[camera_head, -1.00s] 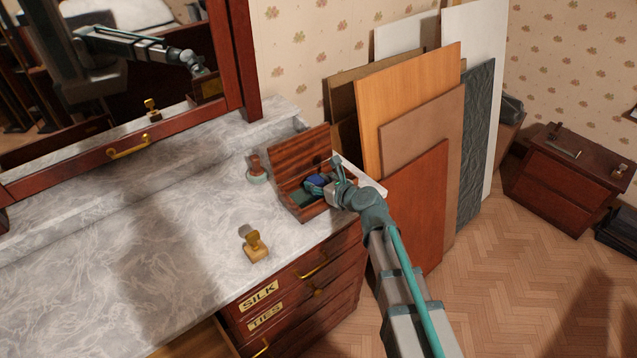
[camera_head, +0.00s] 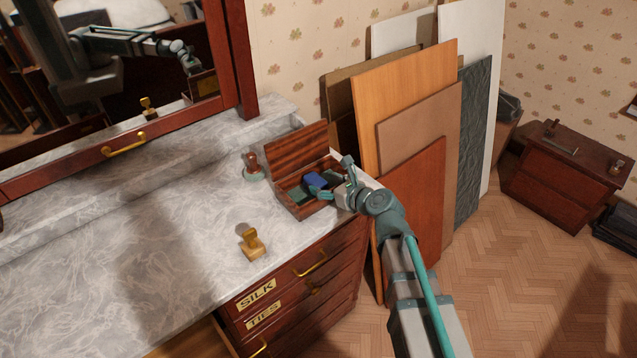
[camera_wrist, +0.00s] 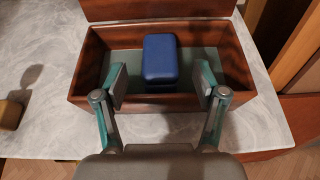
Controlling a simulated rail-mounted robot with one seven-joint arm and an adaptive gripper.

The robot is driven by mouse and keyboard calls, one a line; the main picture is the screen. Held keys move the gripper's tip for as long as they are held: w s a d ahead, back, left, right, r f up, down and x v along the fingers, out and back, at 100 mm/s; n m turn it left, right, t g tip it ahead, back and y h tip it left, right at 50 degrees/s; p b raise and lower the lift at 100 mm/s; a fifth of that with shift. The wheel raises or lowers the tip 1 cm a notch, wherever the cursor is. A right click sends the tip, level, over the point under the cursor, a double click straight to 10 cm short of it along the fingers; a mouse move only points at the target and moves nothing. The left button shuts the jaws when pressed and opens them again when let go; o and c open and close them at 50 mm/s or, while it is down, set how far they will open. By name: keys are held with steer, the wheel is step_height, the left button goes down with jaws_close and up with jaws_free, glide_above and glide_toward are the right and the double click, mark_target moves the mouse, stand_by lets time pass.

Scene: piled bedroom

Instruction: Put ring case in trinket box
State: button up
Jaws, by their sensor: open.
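The ring case is a small blue box (camera_wrist: 161,60) inside the open wooden trinket box (camera_wrist: 260,83). In the wrist view it stands near the middle of the box, clear of the side walls, on the green lining. In the head view the blue ring case (camera_head: 314,180) shows inside the trinket box (camera_head: 297,207), whose lid is raised at the back. My gripper (camera_wrist: 161,84) is open, with one finger on each side of the ring case and gaps between. My gripper (camera_head: 336,183) is over the box's front right. Whether the case's underside rests fully on the lining is hidden.
A wooden-handled stamp (camera_head: 253,166) stands left of the box and a brass-coloured stamp (camera_head: 251,244) stands in front on the marble dresser top (camera_head: 150,240). Leaning boards (camera_head: 415,195) stand close to the right. The dresser's left part is clear.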

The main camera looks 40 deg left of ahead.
steer(key=v, duration=0.7)
steer(key=d+f, duration=0.1)
steer(key=f, duration=0.2)
steer(key=w+d+f+n+h, duration=0.1)
steer(key=d+f, duration=0.1)
steer(key=f, duration=0.1)
steer(key=d+f+n+h, duration=0.1)
steer(key=d+f, duration=0.1)
steer(key=f, duration=0.1)
steer(key=shift+w+d+f+b, duration=0.15)
steer(key=shift+w+f+b, duration=0.15)
steer(key=shift+w+b, duration=0.1)
steer(key=s+d+f+n+g+h, duration=0.2)
steer(key=s+d+f+n+h, duration=0.25)
steer(key=d+f, duration=0.9)
steer(key=s+d+f+n+g+h, duration=0.3)
steer(key=s+d+f+n, duration=0.25)
steer(key=d+f, duration=0.85)
steer(key=s+d+f+n+g+h, duration=0.1)
steer(key=s+d+f+n, duration=0.3)
steer(key=s+d, duration=0.4)
steer(key=s+d+f+n+g+h, duration=0.2)
steer(key=s+d+f+n+g, duration=0.2)
steer(key=s+d, duration=0.4)
steer(key=s+f+n, duration=0.1)
steer(key=s+f, duration=0.1)
steer(key=s, duration=0.3)
steer(key=shift+d+f+g, duration=0.3)
steer(key=shift+f, duration=0.05)
